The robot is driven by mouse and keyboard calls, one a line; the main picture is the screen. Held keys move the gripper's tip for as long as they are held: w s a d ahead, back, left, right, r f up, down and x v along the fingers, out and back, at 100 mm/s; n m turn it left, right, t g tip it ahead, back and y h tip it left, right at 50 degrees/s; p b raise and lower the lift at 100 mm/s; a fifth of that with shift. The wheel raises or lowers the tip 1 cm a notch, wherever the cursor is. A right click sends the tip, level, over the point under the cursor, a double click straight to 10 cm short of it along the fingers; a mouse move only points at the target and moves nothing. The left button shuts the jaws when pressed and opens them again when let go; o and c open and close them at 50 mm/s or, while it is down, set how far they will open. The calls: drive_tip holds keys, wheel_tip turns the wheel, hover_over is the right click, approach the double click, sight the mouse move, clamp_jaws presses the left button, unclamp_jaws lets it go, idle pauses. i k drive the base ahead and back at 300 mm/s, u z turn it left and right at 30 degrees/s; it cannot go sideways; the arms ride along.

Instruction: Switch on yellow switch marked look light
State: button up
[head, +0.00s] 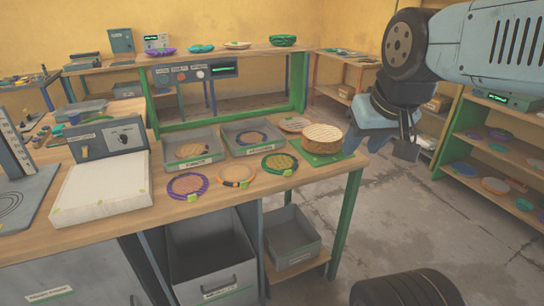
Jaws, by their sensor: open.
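A grey control box (108,141) stands at the back left of the near wooden bench. A small pale yellowish switch (84,152) sits low on the left of its front face, and a dark dial on a white plate (124,136) is at its right. The labels are too small to read. A white slab-like light box (100,190) lies in front of the control box, its top pale. My gripper (405,152) hangs at the right, beyond the bench's right end and far from the control box. It is open and looks empty.
Two grey trays (168,161) with round plates stand on the bench, with several coloured rings in front. A woven round stack (322,137) sits on a green mat (328,157) at the right end. A tall scale stand (14,150) is at the left.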

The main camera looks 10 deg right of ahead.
sight(85, 148)
drive_tip(key=z, duration=1.9)
drive_tip(key=i, duration=0.1)
drive_tip(key=u, duration=3.25)
